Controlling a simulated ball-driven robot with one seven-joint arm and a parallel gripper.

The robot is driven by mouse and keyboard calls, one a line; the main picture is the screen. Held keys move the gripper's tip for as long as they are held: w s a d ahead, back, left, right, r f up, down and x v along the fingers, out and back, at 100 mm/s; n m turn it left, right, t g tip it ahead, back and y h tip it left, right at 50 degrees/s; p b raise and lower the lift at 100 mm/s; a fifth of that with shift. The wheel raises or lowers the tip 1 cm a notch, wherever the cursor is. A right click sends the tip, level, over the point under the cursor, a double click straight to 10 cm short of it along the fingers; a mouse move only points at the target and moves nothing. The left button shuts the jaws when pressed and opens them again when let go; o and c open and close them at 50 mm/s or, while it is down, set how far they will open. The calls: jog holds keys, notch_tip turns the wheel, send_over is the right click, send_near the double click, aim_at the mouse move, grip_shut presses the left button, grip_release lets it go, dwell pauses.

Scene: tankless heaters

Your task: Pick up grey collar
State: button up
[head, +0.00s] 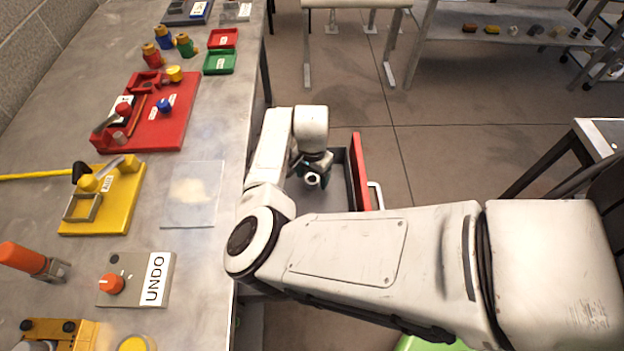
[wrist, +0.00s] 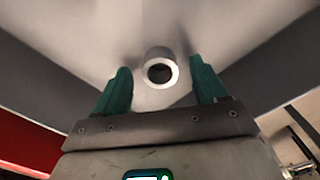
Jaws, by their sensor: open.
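The grey collar (wrist: 160,53) is a short, light grey ring with a dark hole. In the wrist view it lies at the top centre, between the tips of my two green fingers, with a gap on each side. It also shows in the head view as a small pale ring (head: 313,180) just by my gripper (head: 308,171). My gripper is open, inside or just over the drawer (head: 358,178), and nothing is held. The drawer has a grey inside and a red front. My arm hides part of the drawer.
The drawer walls (wrist: 255,70) rise close around my gripper. The metal workbench (head: 215,255) stands left of the drawer, with a yellow board (head: 125,205), a red board (head: 165,125) and an UNDO box (head: 130,285) on it. The floor right of the drawer is clear.

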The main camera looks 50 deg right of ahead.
jog(key=shift+f, duration=0.25)
jog(key=shift+c, duration=0.4)
jog(key=c, duration=1.1)
